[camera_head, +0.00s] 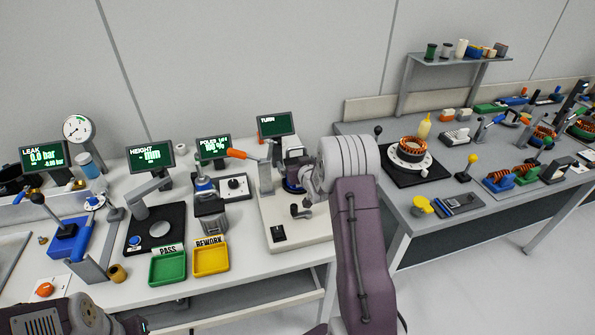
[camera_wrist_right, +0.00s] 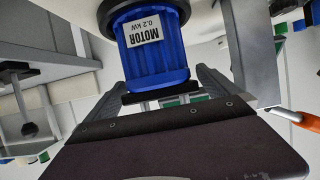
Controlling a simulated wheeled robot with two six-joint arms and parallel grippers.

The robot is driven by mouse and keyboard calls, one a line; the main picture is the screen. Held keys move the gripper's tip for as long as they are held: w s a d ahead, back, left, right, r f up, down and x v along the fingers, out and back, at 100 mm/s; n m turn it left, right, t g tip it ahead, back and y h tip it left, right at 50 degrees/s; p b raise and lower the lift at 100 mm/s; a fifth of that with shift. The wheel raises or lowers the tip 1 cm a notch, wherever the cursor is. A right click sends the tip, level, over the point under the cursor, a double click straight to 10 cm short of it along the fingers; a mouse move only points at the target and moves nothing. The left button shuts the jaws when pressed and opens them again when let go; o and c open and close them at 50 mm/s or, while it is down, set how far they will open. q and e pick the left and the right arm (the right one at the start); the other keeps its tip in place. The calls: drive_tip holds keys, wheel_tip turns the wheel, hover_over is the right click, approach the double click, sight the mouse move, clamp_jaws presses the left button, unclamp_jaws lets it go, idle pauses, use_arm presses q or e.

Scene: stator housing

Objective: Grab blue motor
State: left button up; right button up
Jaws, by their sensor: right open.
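The blue motor (camera_wrist_right: 155,58) has a white label reading "MOTOR 0.2 kW", upside down in the right wrist view. In the head view it is a dark blue shape (camera_head: 292,186) at the press-like station, partly hidden by my right arm. My right gripper (camera_wrist_right: 165,92) is open, with its grey fingers on either side of the motor's near end. I cannot tell whether they touch it. In the head view my right gripper (camera_head: 308,184) is beside the motor, its fingers mostly hidden. Part of my left arm shows at the lower left, but its gripper fingers do not.
An orange-handled lever (camera_head: 238,154) and its post (camera_head: 265,178) stand close to the left of the motor. Green PASS (camera_head: 168,268) and yellow REWORK (camera_head: 211,257) trays lie at the front. A second table (camera_head: 468,211) with coils and tools is on the right.

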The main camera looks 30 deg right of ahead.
sight(296, 161)
drive_tip(key=shift+x, duration=1.55)
drive_tip(key=shift+s, duration=0.15)
drive_tip(key=c, duration=1.6)
drive_tip(key=shift+r, duration=0.1)
drive_tip(key=c, duration=0.4)
drive_tip(key=shift+r, duration=0.1)
